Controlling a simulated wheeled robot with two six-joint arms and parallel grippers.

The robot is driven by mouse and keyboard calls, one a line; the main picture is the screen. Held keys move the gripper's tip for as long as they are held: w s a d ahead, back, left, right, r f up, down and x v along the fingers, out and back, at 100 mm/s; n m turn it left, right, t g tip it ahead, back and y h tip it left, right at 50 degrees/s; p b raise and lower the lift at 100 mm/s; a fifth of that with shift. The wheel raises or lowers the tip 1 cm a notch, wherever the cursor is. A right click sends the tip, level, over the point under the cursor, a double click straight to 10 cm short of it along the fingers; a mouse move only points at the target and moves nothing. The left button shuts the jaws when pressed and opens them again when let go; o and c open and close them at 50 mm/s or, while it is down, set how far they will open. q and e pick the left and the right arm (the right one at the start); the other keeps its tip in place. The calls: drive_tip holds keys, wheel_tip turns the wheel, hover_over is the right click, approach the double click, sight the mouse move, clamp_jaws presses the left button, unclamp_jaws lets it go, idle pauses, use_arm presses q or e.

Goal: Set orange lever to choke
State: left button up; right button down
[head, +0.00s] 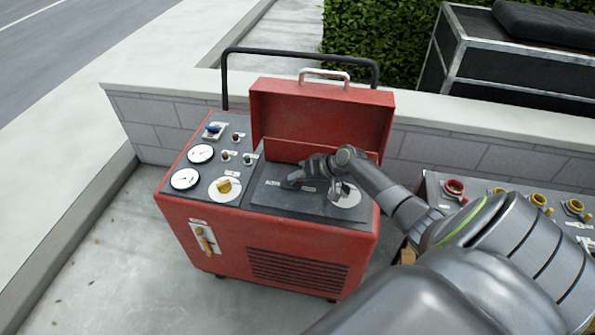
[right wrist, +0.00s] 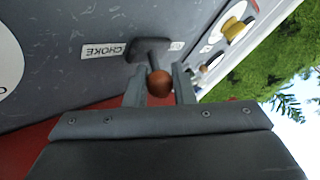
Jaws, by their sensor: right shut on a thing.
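The lever has a dark shaft (right wrist: 150,50) and an orange-brown ball knob (right wrist: 159,84), seen in the right wrist view. It stands between a CHOKE label (right wrist: 101,51) on its left and a second, partly hidden label (right wrist: 177,46) on its right. My right gripper (right wrist: 160,88) is shut on the knob, with one finger on each side. In the head view my right gripper (head: 312,170) is over the dark top panel of the red machine (head: 290,238) and hides the lever. My left gripper is not in view.
The machine's red lid (head: 322,115) stands open behind my right gripper. Gauges (head: 200,153), a yellow knob (head: 224,186) and small switches lie to the left. An orange-yellow handle (head: 204,238) is on the front. Another panel with red and yellow fittings (head: 454,188) is at right.

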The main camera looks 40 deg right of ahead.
idle(0.5)
drive_tip(key=c, duration=1.3)
unclamp_jaws()
drive_tip(key=shift+o, duration=0.2)
